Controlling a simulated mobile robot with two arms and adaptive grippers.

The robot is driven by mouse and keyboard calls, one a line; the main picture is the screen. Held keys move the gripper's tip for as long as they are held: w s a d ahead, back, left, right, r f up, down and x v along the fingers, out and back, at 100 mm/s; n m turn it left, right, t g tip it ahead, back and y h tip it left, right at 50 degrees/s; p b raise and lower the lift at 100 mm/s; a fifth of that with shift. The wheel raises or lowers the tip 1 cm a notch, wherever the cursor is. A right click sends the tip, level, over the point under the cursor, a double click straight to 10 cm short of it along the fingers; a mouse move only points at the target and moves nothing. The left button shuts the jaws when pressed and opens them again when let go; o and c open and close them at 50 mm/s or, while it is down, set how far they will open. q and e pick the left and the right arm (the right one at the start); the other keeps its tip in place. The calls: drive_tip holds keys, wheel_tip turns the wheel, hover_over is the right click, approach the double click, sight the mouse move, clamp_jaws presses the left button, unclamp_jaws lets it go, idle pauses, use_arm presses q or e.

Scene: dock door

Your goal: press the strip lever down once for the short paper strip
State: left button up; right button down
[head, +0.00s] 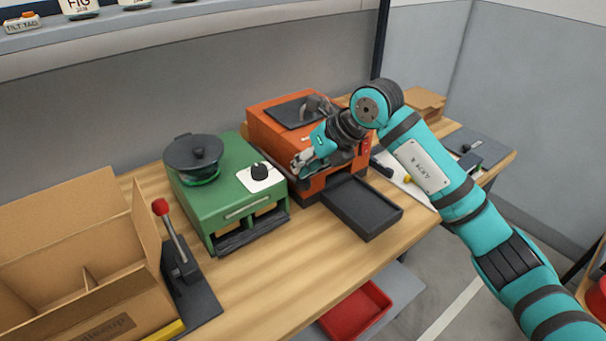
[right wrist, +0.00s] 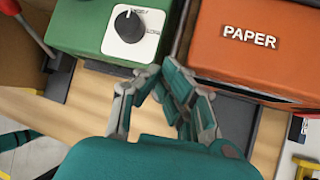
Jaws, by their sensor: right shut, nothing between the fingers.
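A lever with a red knob (head: 161,207) stands on a dark base (head: 197,300) beside the cardboard box at the left. Its arm leans up and to the left. An orange machine (head: 262,130) marked PAPER in the right wrist view (right wrist: 250,38) stands right of a green machine (head: 225,212). My right gripper (head: 298,168) is shut and empty, near the front of the gap between the two machines, well right of the red-knobbed lever. No paper strip is visible. My left gripper is not visible.
A dark, empty-looking tray (head: 362,207) juts from the orange machine. The green machine has a black lidded pot (head: 193,153) and a dial (head: 259,172). An open cardboard box (head: 75,225) fills the left. Bare wood (head: 285,262) lies in front of the machines.

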sight(305, 180)
drive_tip(key=shift+s+d+f+b, duration=0.1)
drive_tip(key=shift+s+f+b, duration=0.05)
drive_tip(key=shift+f+b, duration=0.7)
drive_tip(key=shift+s+d+f+b, duration=0.1)
drive_tip(key=shift+f+b, duration=0.45)
drive_tip(key=shift+f, duration=0.6)
idle(1.3)
idle(0.5)
drive_tip(key=shift+w+a+r+p, duration=0.15)
drive_tip(key=shift+r+p, duration=0.45)
drive_tip(key=shift+r, duration=0.45)
drive_tip(key=shift+w+a+r+p, duration=0.1)
drive_tip(key=shift+r+p, duration=0.5)
drive_tip(key=shift+r, duration=0.45)
drive_tip(key=shift+w+a+r+p, duration=0.15)
drive_tip(key=shift+r+p, duration=0.45)
drive_tip(key=shift+r, duration=0.45)
drive_tip(key=shift+d+r, duration=0.1)
drive_tip(key=r+p, duration=0.2)
drive_tip(key=r, duration=0.1)
drive_tip(key=r+p, duration=0.1)
drive_tip(key=shift+w+a+r, duration=0.25)
drive_tip(key=shift+w+r, duration=0.05)
drive_tip(key=shift+r, duration=0.05)
